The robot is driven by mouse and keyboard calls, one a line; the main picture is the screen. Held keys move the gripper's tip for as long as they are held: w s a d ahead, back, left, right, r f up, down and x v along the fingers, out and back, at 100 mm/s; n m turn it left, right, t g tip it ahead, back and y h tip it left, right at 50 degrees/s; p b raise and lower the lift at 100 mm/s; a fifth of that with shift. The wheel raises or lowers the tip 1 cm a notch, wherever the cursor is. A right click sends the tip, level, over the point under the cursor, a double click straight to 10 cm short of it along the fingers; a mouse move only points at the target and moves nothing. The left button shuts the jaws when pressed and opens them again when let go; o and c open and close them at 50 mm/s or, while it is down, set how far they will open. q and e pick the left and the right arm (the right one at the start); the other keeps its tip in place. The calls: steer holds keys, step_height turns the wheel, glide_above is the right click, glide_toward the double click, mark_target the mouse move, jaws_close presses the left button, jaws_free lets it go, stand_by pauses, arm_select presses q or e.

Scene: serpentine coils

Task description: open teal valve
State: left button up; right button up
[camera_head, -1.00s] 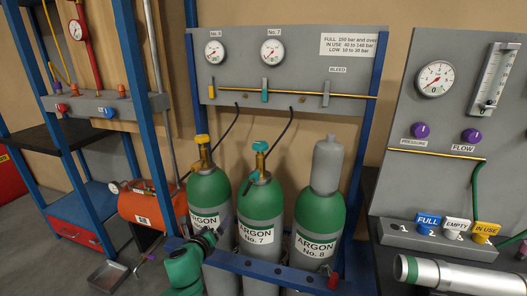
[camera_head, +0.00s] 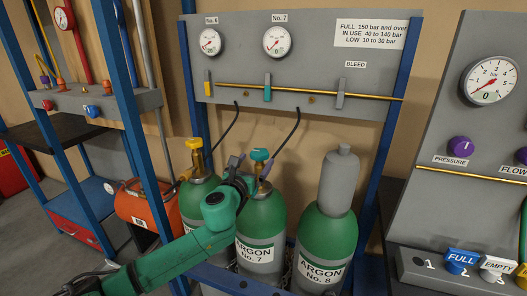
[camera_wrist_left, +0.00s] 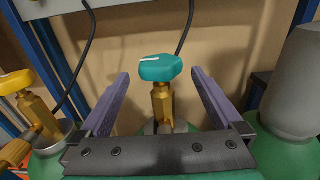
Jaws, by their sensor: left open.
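The teal valve knob (camera_head: 260,155) sits on a brass stem on top of the green cylinder No. 7 (camera_head: 262,225). In the wrist view the teal knob (camera_wrist_left: 160,68) has a white line on top and stands upright between the purple fingers. My left gripper (camera_head: 249,166) is open around the valve, one finger on each side, with a visible gap to the brass stem (camera_wrist_left: 163,103). The knob is near fingertip height. A teal lever (camera_head: 267,88) also hangs on the panel's brass pipe above. My right gripper is not in view.
A yellow-knobbed cylinder (camera_head: 194,145) stands close on the left. The capped cylinder No. 8 (camera_head: 325,240) stands on the right. The grey gauge panel (camera_head: 310,70) is behind and above, and black hoses run down from it. A blue frame post (camera_head: 395,110) is at right.

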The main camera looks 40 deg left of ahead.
mark_target(263, 151)
arm_select(q)
steer(key=x, duration=0.6)
steer(key=shift+a+r, duration=0.15)
steer(key=shift+w+a, duration=0.1)
steer(key=shift+w, duration=0.6)
steer(key=shift+s, duration=0.1)
steer(key=shift+c, duration=1.2)
steer(key=c, duration=1.1)
steer(key=shift+p, duration=0.3)
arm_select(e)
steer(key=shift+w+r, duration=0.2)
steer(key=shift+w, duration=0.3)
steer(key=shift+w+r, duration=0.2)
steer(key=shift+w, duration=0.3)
